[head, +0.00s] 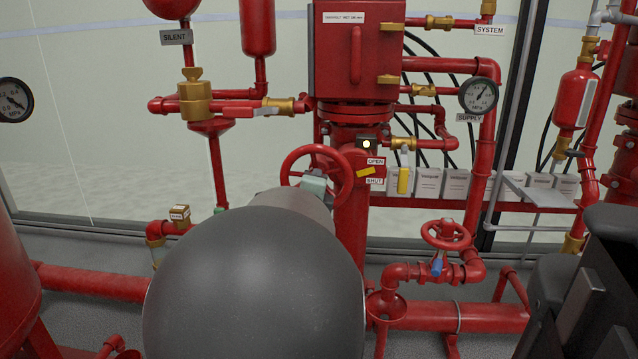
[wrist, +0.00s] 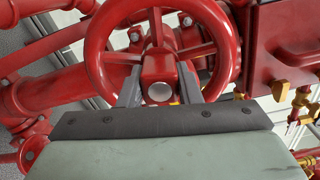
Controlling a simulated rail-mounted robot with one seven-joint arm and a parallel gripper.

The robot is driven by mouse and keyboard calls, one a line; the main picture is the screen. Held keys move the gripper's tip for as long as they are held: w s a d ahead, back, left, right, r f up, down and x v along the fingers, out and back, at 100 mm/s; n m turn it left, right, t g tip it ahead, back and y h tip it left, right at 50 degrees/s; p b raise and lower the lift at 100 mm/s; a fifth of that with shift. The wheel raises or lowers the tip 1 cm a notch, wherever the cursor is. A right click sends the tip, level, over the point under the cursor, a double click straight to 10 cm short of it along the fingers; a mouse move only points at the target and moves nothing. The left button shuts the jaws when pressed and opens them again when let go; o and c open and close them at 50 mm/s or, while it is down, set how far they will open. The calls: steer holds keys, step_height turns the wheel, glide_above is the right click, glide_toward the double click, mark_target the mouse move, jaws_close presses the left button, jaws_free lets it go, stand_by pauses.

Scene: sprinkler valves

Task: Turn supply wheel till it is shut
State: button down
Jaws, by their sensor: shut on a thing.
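The supply wheel (head: 316,149), a large red handwheel, stands on the red riser pipe in the middle of the head view. Beside it are an OPEN plate (head: 375,161) and, below, a SHUT plate (head: 374,181). A yellow pointer (head: 364,171) lies between the two plates, slightly tilted. My gripper (wrist: 158,80) is shut on the wheel (wrist: 97,42). In the wrist view its two dark fingers reach inside the rim, one on each side of the red hub (wrist: 160,70) with its silver centre. In the head view my arm hides the wheel's lower part.
A smaller red handwheel (head: 446,234) with a blue part stands low on the right. A SUPPLY gauge (head: 478,95) hangs at upper right. A red box (head: 356,55) sits above the wheel. Red pipes and brass valves crowd both sides.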

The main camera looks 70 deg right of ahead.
steer(key=c, duration=1.1)
jaws_free()
steer(key=v, duration=0.3)
steer(key=shift+p, duration=0.3)
steer(key=n+p, duration=0.4)
steer(key=n, duration=1.4)
